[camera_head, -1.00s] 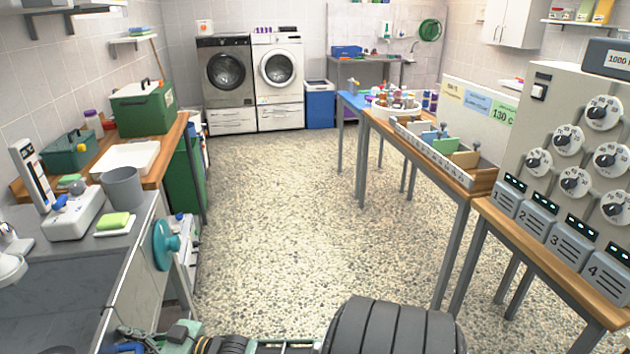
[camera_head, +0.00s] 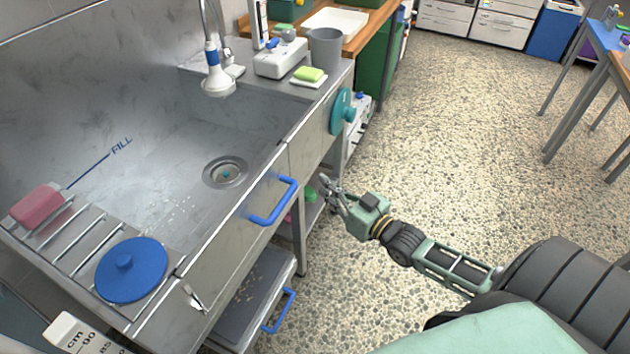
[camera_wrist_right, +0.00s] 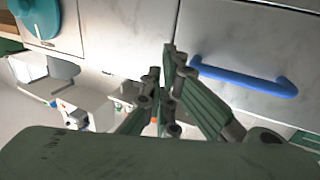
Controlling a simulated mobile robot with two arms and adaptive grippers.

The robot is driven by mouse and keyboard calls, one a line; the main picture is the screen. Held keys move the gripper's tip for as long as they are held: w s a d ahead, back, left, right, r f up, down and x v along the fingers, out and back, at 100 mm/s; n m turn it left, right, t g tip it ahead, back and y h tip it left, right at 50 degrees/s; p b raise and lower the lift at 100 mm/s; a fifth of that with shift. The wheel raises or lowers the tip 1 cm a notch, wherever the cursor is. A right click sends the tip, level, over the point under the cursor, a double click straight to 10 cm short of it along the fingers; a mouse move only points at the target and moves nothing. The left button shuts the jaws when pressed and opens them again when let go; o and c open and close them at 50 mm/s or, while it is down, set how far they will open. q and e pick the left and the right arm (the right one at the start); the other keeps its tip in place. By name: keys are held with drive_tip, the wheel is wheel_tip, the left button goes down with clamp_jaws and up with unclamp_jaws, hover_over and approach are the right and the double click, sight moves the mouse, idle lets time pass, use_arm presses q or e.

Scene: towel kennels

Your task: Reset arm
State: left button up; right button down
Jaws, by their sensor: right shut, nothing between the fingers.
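My right gripper (camera_head: 329,189) is shut and empty. It is held out in front of the steel sink unit (camera_head: 232,235), close to the blue handle (camera_head: 272,201) on its front panel and apart from it. In the right wrist view the closed fingers (camera_wrist_right: 168,68) point at the grey front panel, with the blue handle (camera_wrist_right: 245,80) to their right and a teal round knob (camera_wrist_right: 38,16) at the upper left. My left gripper is not in view.
The sink basin holds a drain (camera_head: 226,173) and a faucet head (camera_head: 218,84). A blue round lid (camera_head: 131,270) and a pink sponge (camera_head: 40,206) lie at the near left. A lower drawer (camera_head: 258,300) stands out below. The pebbled floor (camera_head: 450,130) to the right is clear.

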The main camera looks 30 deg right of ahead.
drive_tip(key=s+d+f+g+h, duration=0.1)
drive_tip(key=s+f+g, duration=0.2)
drive_tip(key=s+f, duration=0.5)
drive_tip(key=s+d+f+m+g+h, duration=0.1)
drive_tip(key=s+f+g+h, duration=0.15)
drive_tip(key=f, duration=0.95)
drive_tip(key=s+d+f+g+h, duration=0.1)
drive_tip(key=s+f+g, duration=0.1)
drive_tip(key=s+f, duration=0.7)
drive_tip(key=s+a+f+g, duration=0.3)
drive_tip(key=s+f, duration=0.3)
drive_tip(key=s, duration=0.2)
drive_tip(key=s+a+f+g, duration=0.3)
drive_tip(key=s+a+f, duration=0.3)
drive_tip(key=s, duration=0.3)
drive_tip(key=s+a+f+n+g, duration=0.1)
drive_tip(key=s+a+f+g, duration=0.2)
drive_tip(key=s+a+f, duration=0.2)
drive_tip(key=s+f, duration=0.1)
drive_tip(key=s, duration=0.2)
drive_tip(key=shift+s+f+y+p, duration=0.3)
drive_tip(key=shift+f+y, duration=0.05)
drive_tip(key=shift+f, duration=0.05)
drive_tip(key=c, duration=2.5)
unclamp_jaws()
